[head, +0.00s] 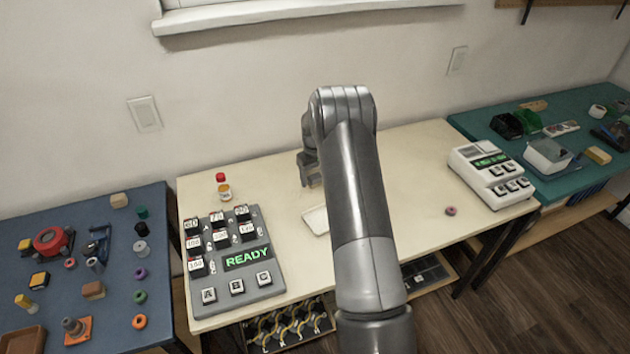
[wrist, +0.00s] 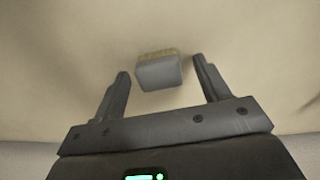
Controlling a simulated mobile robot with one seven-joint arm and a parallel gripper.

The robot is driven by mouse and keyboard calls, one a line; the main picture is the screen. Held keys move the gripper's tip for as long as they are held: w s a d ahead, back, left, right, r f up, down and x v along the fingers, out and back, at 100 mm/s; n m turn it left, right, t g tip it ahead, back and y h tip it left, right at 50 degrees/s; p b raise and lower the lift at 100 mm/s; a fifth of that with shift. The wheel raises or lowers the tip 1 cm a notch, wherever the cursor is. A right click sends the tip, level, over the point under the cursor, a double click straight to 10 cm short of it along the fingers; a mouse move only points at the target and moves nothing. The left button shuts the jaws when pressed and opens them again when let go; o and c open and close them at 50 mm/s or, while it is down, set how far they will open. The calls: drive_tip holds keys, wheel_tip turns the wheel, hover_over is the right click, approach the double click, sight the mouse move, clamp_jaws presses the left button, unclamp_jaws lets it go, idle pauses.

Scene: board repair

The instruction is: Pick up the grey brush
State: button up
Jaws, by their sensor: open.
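The grey brush (wrist: 158,74) lies on the cream table in the wrist view, a grey block with a strip of tan bristles along its far edge. My gripper (wrist: 160,78) is open, with one finger to the left of the brush and one to the right. The brush shows between the fingertips, with a gap on each side. I cannot tell how far above the table the fingers are. In the head view my gripper (head: 309,168) hangs over the back middle of the cream table, and the brush is hidden there.
The cream table (head: 420,150) holds a grey button panel (head: 238,262) reading READY, a small red-capped bottle (head: 223,187), a white tray (head: 316,220) partly behind my arm, a small ring (head: 450,211) and a white keypad device (head: 490,172). Cluttered blue and green tables flank it.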

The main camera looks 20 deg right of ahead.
drive_tip(key=shift+f, duration=0.5)
drive_tip(key=shift+c, duration=0.3)
drive_tip(key=c, duration=1)
drive_tip(key=shift+r, duration=0.1)
